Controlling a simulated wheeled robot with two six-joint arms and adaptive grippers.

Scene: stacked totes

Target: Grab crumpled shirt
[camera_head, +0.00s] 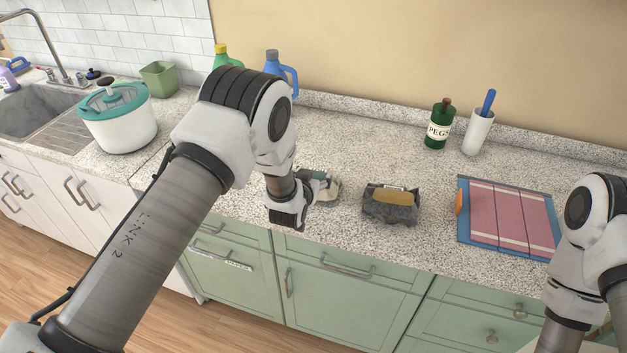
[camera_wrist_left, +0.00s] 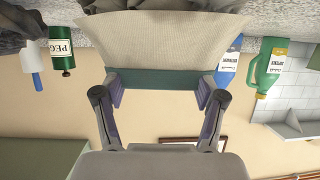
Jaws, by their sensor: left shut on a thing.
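A dark grey crumpled bundle with a tan top (camera_head: 390,204) lies right of the cloth. A green bottle (camera_head: 438,125), a white holder (camera_head: 477,132) and a white pot (camera_head: 118,120) stand on the counter.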

